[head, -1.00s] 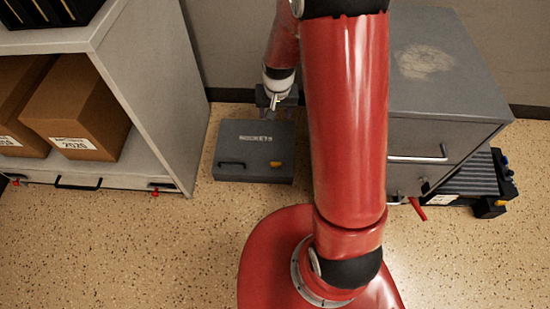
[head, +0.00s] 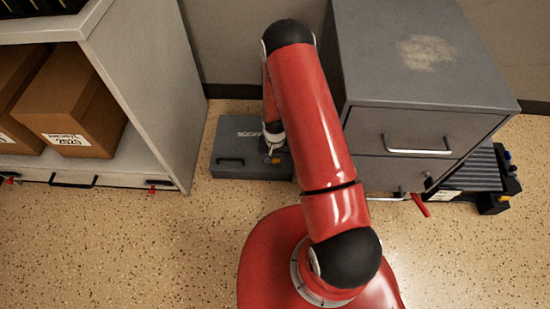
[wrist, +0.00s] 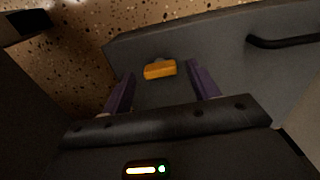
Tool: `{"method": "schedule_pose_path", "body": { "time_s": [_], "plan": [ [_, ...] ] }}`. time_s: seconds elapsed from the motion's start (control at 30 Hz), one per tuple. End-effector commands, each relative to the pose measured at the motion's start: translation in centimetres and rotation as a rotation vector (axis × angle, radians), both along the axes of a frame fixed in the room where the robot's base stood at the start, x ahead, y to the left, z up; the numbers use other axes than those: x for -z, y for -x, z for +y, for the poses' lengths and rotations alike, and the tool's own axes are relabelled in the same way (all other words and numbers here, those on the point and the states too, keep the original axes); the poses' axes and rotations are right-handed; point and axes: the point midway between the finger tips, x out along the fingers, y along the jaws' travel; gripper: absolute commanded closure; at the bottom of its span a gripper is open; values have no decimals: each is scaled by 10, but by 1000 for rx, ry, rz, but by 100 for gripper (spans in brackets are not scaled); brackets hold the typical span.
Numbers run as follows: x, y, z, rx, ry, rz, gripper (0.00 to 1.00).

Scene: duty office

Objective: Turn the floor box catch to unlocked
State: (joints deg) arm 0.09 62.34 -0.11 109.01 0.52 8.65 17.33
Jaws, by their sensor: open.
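The floor box (head: 232,159) is a grey, low box with white lettering on its lid and a dark handle on its front. It lies on the floor between the shelf and the cabinet. Its orange catch (head: 275,160) is at the right of the front, and it also shows in the wrist view (wrist: 160,69). My gripper (wrist: 161,82) is open, with its two purple fingers on either side of the catch in that view. I cannot tell whether they touch it.
A grey shelf (head: 150,90) with brown cartons (head: 72,115) stands at the left. A grey drawer cabinet (head: 425,100) stands close to the right of the box, with a red lever (head: 420,205) low on it. A black ribbed unit (head: 480,172) lies farther right. The front floor is clear.

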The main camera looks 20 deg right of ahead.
Motion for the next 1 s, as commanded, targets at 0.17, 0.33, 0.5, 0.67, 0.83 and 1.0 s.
{"method": "schedule_pose_path", "body": {
  "time_s": [0.17,0.33,0.5,0.67,0.83,1.0],
  "plan": [
    [10,0,0,0,0,0,40],
    [10,0,0,0,0,0,40],
    [10,0,0,0,0,0,54],
    [10,0,0,0,0,0,75],
    [10,0,0,-1,0,0,85],
    [11,0,0,-26,0,0,85]
  ]
}}
